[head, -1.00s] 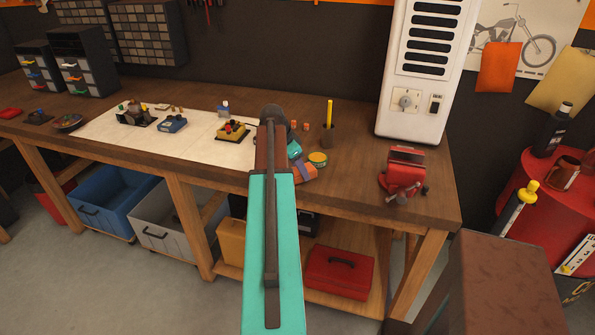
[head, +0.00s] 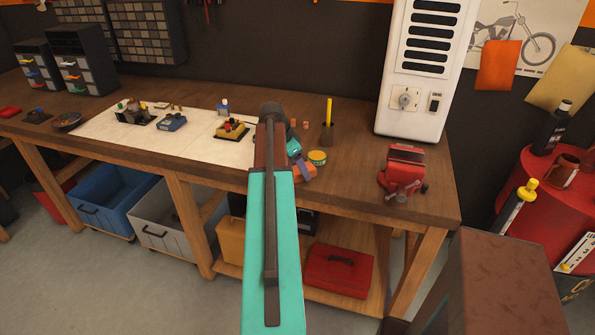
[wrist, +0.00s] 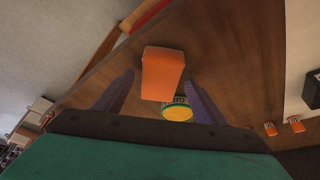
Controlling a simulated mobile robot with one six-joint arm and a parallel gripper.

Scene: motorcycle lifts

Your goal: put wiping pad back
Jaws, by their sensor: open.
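An orange block (wrist: 162,74), which looks like the wiping pad, shows in the wrist view between and ahead of my two purple fingers. My gripper (wrist: 158,82) is open, with a visible gap on each side of the block. In the head view the orange block (head: 311,168) shows only in part at the bench's front side, next to my gripper (head: 299,170); my arm hides much of this spot. Whether the block rests on the bench or a finger touches it, I cannot tell.
A round tin with a yellow lid (head: 317,156) stands close to the block; it also shows in the wrist view (wrist: 177,113). A holder with a yellow stick (head: 328,128), a red vise (head: 404,170) and a white mat (head: 95,128) are on the wooden bench (head: 355,185).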

